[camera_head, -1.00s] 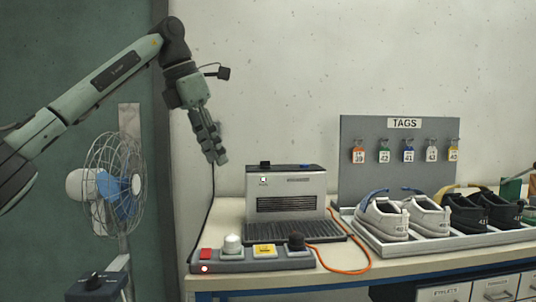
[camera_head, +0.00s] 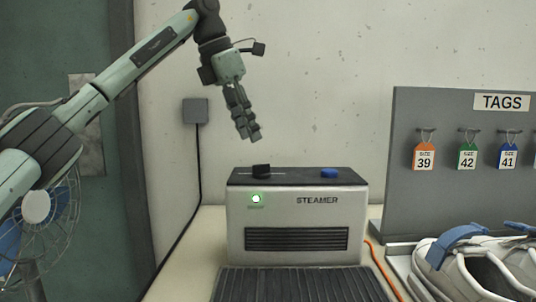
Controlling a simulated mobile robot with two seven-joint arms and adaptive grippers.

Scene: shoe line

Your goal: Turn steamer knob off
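The steamer (camera_head: 296,215) is a grey box with a dark top, a vent and the word STEAMER on its front. A black knob (camera_head: 261,170) stands on its top at the left, and a blue button (camera_head: 329,173) at the right. A small lamp (camera_head: 256,198) on the front is lit white-green. My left gripper (camera_head: 250,132) points down above the steamer, a little left of its middle and apart from the knob. Its fingers overlap from this side, so their opening is hidden. My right gripper is out of view.
A dark ribbed plate (camera_head: 298,284) lies in front of the steamer. An orange cable (camera_head: 382,270) runs along its right side. The tag board (camera_head: 440,200) and pale shoes (camera_head: 470,262) stand to the right. A fan (camera_head: 40,235) is at the left. The wall above the steamer is clear.

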